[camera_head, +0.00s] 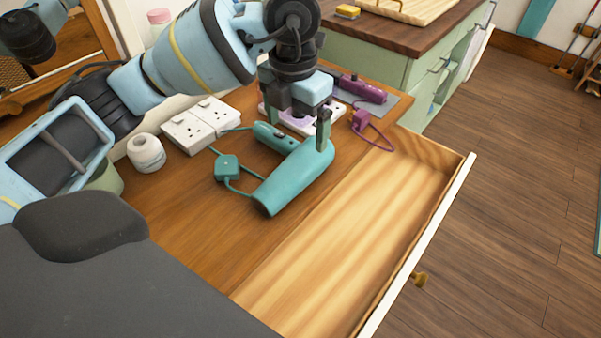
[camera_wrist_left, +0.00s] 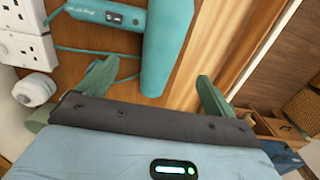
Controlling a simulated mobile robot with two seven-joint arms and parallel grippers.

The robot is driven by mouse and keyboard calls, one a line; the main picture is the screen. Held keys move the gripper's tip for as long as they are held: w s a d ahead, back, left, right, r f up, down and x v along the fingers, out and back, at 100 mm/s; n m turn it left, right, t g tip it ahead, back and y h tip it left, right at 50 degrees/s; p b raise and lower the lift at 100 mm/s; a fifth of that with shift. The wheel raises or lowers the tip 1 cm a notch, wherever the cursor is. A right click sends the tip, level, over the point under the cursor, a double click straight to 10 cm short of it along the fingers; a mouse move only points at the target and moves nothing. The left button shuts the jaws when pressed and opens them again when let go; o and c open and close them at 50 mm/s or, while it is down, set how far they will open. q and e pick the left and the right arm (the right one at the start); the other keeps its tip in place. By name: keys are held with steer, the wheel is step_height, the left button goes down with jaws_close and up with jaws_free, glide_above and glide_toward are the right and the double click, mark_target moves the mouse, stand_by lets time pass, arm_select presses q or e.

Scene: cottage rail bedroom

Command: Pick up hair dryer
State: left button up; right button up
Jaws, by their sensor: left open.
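The teal hair dryer (camera_head: 292,181) lies on the wooden tabletop (camera_head: 190,235), its barrel along the edge beside the open drawer. Its teal cord runs left to a square plug (camera_head: 228,168). My left gripper (camera_head: 298,130) is open above the dryer's far end, one finger in front of the barrel there. In the left wrist view the barrel (camera_wrist_left: 166,45) and handle (camera_wrist_left: 108,14) lie beyond my open left gripper (camera_wrist_left: 157,85), the barrel's end between the two fingers. I cannot tell whether a finger touches it. My right gripper is not in view.
The open, empty drawer (camera_head: 335,235) is right of the dryer. White sockets (camera_head: 202,124) and a white roll-shaped item (camera_head: 146,153) stand left. A purple device (camera_head: 362,90) lies behind the gripper. A green cabinet (camera_head: 425,85) stands at the back; the floor at right is clear.

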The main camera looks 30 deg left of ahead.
mark_target(298, 158)
arm_select(q)
step_height(298, 158, down, 5)
steer(key=shift+r+b, duration=0.15)
steer(key=shift+b, duration=1.05)
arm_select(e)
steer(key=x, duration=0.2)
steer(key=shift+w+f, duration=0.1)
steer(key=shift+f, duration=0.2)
arm_select(q)
steer(key=shift+w+d+f, duration=0.1)
steer(key=shift+w+f, duration=0.05)
steer(key=shift+f, duration=1.7)
step_height(298, 158, down, 4)
steer(key=shift+w+d+r+b, duration=0.15)
steer(key=shift+r+b, duration=0.1)
steer(key=shift+b, duration=0.25)
steer(key=shift+f, duration=0.4)
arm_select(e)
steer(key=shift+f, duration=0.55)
arm_select(q)
steer(key=shift+c, duration=0.3)
